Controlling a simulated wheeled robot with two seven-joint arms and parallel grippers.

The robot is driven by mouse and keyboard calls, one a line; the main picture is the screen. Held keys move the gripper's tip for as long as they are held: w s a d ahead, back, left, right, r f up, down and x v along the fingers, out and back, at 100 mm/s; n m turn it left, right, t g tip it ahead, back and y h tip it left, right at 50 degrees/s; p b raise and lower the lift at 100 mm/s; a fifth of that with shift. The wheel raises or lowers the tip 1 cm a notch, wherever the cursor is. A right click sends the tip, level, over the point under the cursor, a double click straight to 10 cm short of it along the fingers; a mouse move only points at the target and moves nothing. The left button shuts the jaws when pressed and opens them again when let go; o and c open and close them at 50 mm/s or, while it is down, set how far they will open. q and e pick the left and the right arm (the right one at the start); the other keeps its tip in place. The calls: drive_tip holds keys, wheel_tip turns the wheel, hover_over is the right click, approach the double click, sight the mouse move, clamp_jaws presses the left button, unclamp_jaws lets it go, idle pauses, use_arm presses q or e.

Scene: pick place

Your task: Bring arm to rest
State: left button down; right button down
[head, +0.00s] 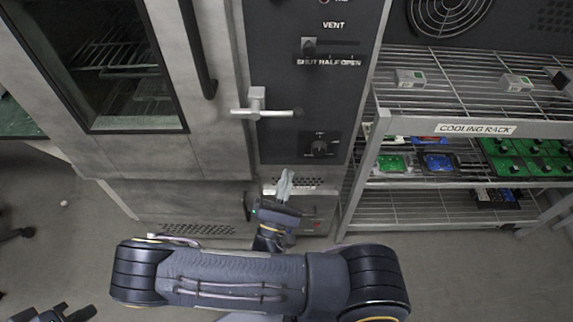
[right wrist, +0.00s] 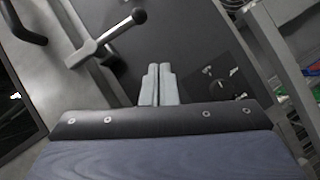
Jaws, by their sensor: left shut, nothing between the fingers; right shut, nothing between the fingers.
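My right gripper (head: 285,184) is in the middle of the head view, in front of the lower part of the oven's control panel (head: 275,152). Its pale fingers are together with nothing between them; the right wrist view shows the shut fingers (right wrist: 157,86) too. My right arm lies across the bottom of the head view. Part of my left gripper (head: 62,316) shows at the bottom left corner, low over the floor, with its tips cut off or hard to make out. It holds nothing that I can see.
The oven door (head: 150,150) is closed, with a lever handle (head: 262,113) near my right gripper; the lever also shows in the right wrist view (right wrist: 105,40). A metal cooling rack (head: 440,128) with trays of small parts stands at the right.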

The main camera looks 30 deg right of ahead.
drive_tip(key=shift+s+a+f, duration=0.25)
drive_tip(key=shift+s, duration=0.05)
idle(0.4)
